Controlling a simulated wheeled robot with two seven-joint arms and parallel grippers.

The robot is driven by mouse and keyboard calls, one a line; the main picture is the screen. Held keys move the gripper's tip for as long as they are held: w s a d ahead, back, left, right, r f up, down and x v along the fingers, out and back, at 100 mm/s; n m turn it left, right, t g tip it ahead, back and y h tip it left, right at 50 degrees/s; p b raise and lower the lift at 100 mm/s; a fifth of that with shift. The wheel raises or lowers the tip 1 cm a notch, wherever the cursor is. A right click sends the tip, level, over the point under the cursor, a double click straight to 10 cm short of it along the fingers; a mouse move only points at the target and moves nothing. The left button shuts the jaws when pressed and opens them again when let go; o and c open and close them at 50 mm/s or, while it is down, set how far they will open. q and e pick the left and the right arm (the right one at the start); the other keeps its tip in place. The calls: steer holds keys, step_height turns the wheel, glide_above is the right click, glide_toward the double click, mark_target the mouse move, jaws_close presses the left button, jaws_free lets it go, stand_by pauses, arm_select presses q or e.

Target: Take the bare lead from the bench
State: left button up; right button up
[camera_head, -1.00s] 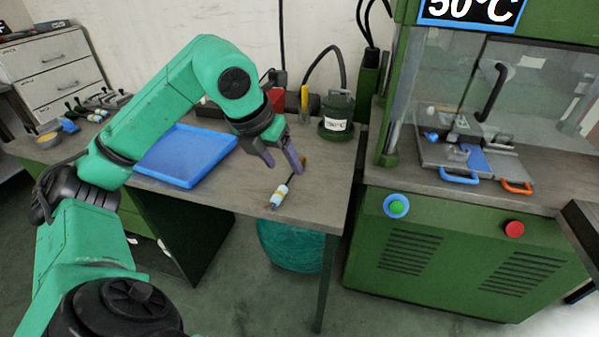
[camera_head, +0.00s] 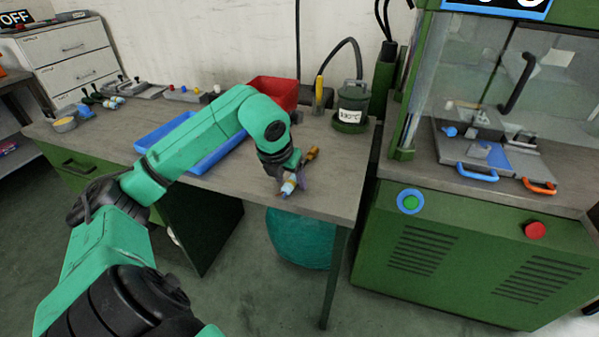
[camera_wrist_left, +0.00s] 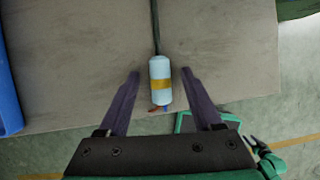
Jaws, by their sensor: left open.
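The bare lead lies on the bench (camera_head: 335,190) close to its front edge. Its pale blue body with a yellow band (camera_head: 290,186) shows beside my gripper in the head view. In the left wrist view the lead (camera_wrist_left: 160,71) lies between my fingers, with a dark cable running away from me and small coloured wire ends towards me. My left gripper (camera_wrist_left: 160,85) is open, one finger on each side of the lead with a gap to both. It also shows low over the bench in the head view (camera_head: 290,183).
A blue tray (camera_head: 222,155) lies left of the gripper, partly behind my arm. A red bin (camera_head: 275,92) and a green pot (camera_head: 352,105) stand at the back. The green press (camera_head: 450,235) with blue and orange handles stands right.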

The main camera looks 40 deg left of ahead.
arm_select(q)
jaws_close()
